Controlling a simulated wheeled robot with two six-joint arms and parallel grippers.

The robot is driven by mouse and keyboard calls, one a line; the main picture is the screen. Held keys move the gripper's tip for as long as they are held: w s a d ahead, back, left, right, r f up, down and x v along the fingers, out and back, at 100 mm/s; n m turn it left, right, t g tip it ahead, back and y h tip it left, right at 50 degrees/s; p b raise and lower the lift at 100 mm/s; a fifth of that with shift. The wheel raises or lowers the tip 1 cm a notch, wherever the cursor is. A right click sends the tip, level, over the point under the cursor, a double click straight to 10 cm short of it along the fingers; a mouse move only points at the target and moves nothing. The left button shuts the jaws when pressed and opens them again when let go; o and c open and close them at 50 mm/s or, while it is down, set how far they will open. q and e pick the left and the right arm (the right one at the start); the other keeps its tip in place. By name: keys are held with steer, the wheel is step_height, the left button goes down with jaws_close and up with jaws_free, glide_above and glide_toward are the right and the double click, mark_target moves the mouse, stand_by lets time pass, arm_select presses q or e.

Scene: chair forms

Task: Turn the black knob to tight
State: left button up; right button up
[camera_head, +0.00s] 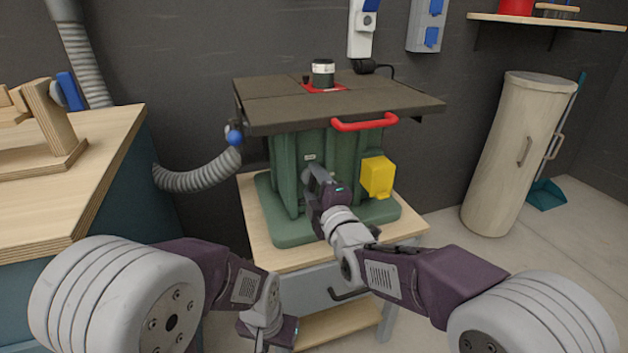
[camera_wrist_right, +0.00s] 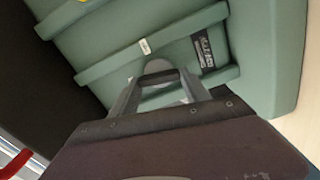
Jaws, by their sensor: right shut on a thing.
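The green machine (camera_head: 272,200) stands on a wooden-topped stand. My right gripper (camera_head: 318,180) is at the front face of its green body, beside the yellow box. In the right wrist view, the gripper's two fingers (camera_wrist_right: 162,92) are around a dark knob (camera_wrist_right: 158,77) with a grey rounded part behind it, and are shut on it. The knob is hidden behind the gripper in the head view, and I cannot read its tight mark. My left gripper (camera_head: 268,332) hangs low at the bottom of the head view, away from the machine; its jaws are not clear.
A red handle (camera_head: 364,123) juts from the tabletop's front edge above my right gripper. A yellow box (camera_head: 378,177) is close on its right. A ribbed hose (camera_head: 200,178) joins the machine's left. A wooden workbench (camera_head: 100,150) stands left.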

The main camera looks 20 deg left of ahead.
steer(key=shift+f+n, duration=0.1)
steer(key=shift+n, duration=1)
steer(key=o, duration=1.4)
steer(key=shift+p, duration=0.3)
steer(key=p+v, duration=0.2)
steer(key=v, duration=0.7)
steer(key=shift+d, duration=0.1)
